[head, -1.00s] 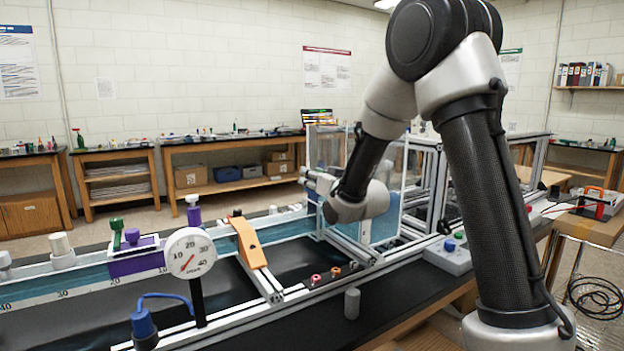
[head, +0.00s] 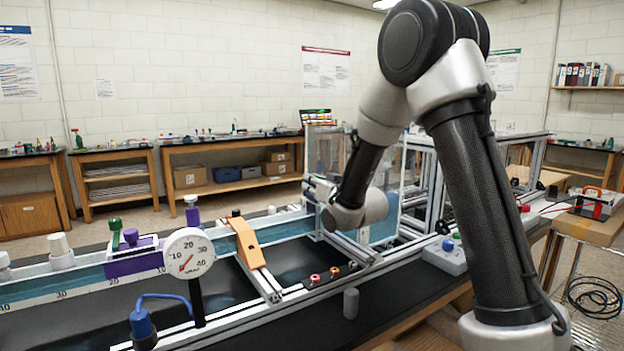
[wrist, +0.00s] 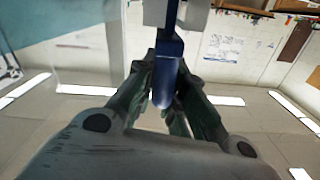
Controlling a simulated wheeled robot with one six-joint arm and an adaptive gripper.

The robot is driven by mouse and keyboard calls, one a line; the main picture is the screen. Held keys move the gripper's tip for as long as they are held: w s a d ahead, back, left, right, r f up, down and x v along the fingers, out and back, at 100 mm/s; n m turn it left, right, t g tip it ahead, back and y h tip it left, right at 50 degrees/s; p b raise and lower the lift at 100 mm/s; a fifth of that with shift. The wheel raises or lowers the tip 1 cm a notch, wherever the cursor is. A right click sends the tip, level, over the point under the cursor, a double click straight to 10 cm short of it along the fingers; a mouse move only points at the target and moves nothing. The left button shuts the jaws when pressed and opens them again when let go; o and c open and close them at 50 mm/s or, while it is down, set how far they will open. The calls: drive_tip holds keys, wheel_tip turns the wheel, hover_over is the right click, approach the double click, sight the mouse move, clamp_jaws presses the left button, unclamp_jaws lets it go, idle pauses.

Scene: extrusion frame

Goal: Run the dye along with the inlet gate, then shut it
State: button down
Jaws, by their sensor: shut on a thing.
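My gripper (wrist: 168,95) is shut on a dark blue handle (wrist: 167,70) with a rounded end, seen in the wrist view. A pale block sits at the handle's other end. In the head view, my gripper (head: 318,188) is small and partly hidden by my wrist, beside clear upright panels (head: 323,152) at the far end of the water channel (head: 85,290). I cannot tell from the head view which part the handle belongs to. No dye stream can be made out in the water.
A round dial gauge (head: 188,253) stands at the channel's near side. An orange bridge piece (head: 246,243) spans the rails. A grey control box (head: 446,253) with buttons lies right, partly behind my arm.

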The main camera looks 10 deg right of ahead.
drive_tip(key=shift+f, duration=0.35)
drive_tip(key=c, duration=1.5)
unclamp_jaws()
drive_tip(key=shift+w+a, duration=0.1)
drive_tip(key=shift+o, duration=0.2)
drive_tip(key=v, duration=0.7)
drive_tip(key=shift+s, duration=0.25)
